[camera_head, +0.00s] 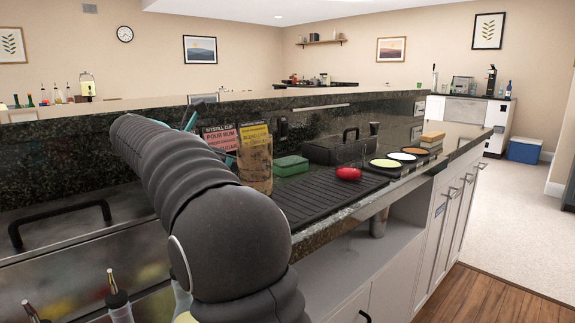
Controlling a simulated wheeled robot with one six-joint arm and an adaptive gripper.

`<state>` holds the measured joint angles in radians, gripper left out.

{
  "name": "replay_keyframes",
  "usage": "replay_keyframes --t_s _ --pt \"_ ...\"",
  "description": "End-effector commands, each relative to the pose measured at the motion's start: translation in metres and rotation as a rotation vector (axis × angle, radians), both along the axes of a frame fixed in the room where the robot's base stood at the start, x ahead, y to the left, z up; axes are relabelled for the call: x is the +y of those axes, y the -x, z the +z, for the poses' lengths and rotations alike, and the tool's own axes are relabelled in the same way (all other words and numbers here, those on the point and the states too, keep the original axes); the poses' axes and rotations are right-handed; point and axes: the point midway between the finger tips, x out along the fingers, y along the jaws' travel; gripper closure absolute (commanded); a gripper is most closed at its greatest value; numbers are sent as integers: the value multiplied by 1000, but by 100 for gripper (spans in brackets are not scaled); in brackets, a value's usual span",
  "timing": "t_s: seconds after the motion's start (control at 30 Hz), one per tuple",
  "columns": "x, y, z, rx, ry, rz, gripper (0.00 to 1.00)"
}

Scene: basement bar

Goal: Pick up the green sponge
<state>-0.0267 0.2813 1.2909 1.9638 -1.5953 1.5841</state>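The green sponge (291,166) is a small green block lying on the dark counter, at the back edge of the black ribbed mat and left of a dark box. My arm crosses the left and centre of the view in front of the counter. My gripper cannot be made out in this view. The sponge is to the right of my arm and is not covered by it.
A bag-like brown container (256,166) stands between my arm and the sponge. A red rounded object (348,173) lies on the black mat (318,196). A dark box (335,151) and several round coloured discs (402,157) are further right. Bottles stand at lower left.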

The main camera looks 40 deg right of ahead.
Motion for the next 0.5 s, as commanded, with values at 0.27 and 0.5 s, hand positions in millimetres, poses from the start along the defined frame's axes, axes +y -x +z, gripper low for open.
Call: replay_keyframes --t_s 0.27,0.5 --pt "-41 0 -19 3 -2 1 3" --pt "-68 0 -29 2 0 4 3"
